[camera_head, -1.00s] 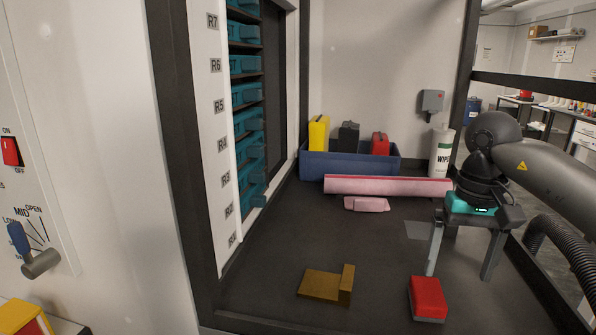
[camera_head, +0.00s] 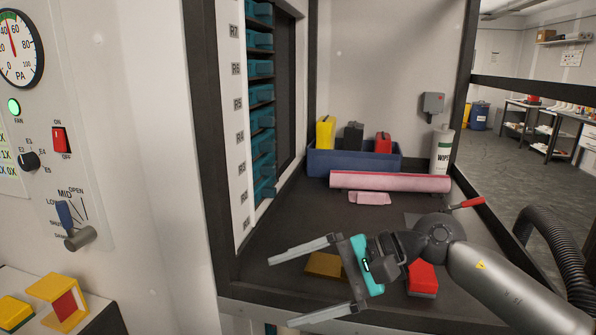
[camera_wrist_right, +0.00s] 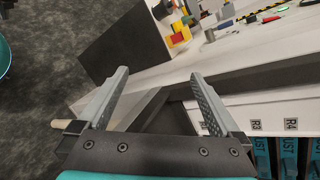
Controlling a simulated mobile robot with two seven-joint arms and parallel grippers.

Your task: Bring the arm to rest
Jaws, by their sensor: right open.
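My right gripper (camera_head: 280,293) is open and empty. It points left across the front edge of the bench in the head view, with its two grey fingers spread wide. In the right wrist view its open fingers (camera_wrist_right: 158,75) have nothing between them, and a panel with coloured controls lies beyond. My right arm (camera_head: 500,285) comes in from the lower right. It hides part of a brown block (camera_head: 324,265) and stands close to a red block (camera_head: 422,274). My left gripper is not in view.
A pink roll (camera_head: 390,181) and a folded pink piece (camera_head: 369,198) lie on the dark bench. A blue bin (camera_head: 350,163) and a wipes canister (camera_head: 441,152) stand behind. A red-handled tool (camera_head: 467,204) lies at the right edge. A control panel (camera_head: 90,190) stands at left.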

